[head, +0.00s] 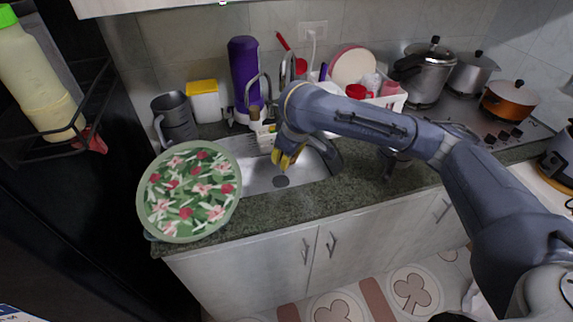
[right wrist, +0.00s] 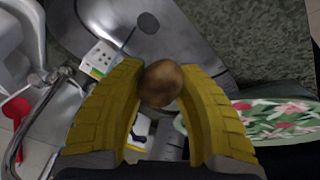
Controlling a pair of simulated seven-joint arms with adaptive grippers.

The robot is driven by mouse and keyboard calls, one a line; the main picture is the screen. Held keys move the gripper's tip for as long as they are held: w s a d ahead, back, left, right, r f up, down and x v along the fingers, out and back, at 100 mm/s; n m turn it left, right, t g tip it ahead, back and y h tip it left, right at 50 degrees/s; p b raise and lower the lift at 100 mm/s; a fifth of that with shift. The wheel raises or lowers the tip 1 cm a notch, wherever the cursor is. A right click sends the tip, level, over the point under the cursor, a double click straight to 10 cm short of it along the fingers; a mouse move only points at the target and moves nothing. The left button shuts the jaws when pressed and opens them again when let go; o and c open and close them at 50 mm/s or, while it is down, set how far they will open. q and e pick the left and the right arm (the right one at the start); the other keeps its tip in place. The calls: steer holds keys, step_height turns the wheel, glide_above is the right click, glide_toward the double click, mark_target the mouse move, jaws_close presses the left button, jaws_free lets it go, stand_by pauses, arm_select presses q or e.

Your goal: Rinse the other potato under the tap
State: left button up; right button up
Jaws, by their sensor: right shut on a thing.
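The potato is not discernible in the head view, hidden by the gripper. The metal tap (head: 267,86) rises behind the sink, just left of my right wrist. The tap also shows at the left of the right wrist view (right wrist: 38,98), apart from the potato. I cannot make out water. A second potato is not visible. My left gripper is out of view.
A floral tray (head: 146,206) covers the counter left of the sink. A purple bottle (head: 243,65), a dark jug (head: 174,118) and a yellow-white container (head: 204,101) stand behind. A dish rack (head: 392,101) and pots are right. The front counter (head: 300,205) is clear.

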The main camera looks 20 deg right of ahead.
steer(key=shift+w+a+r+m+h, duration=0.1)
steer(key=shift+w+r+m+h, duration=0.4)
steer(key=shift+m, duration=0.5)
steer(key=shift+w+r+m, duration=0.15)
steer(key=shift+w+m, duration=0.2)
steer(key=shift+m, duration=0.45)
steer(key=shift+d+m+t+h, duration=0.25)
steer(key=shift+m+t+h, duration=0.25)
steer(key=shift+m, duration=0.1)
steer(key=w+d+f, duration=0.1)
steer(key=w+d, duration=0.1)
steer(key=w, duration=0.4)
steer(key=w+d+f, duration=0.1)
steer(key=w, duration=0.6)
steer(key=shift+w+d+f, duration=0.25)
steer(key=shift+d+f, duration=0.1)
steer(key=shift+f, duration=0.05)
steer(key=shift+d, duration=0.2)
steer(key=shift+s+d, duration=0.15)
steer(key=shift+d, duration=0.25)
steer(key=shift+a, duration=0.3)
steer(key=shift+a, duration=0.3)
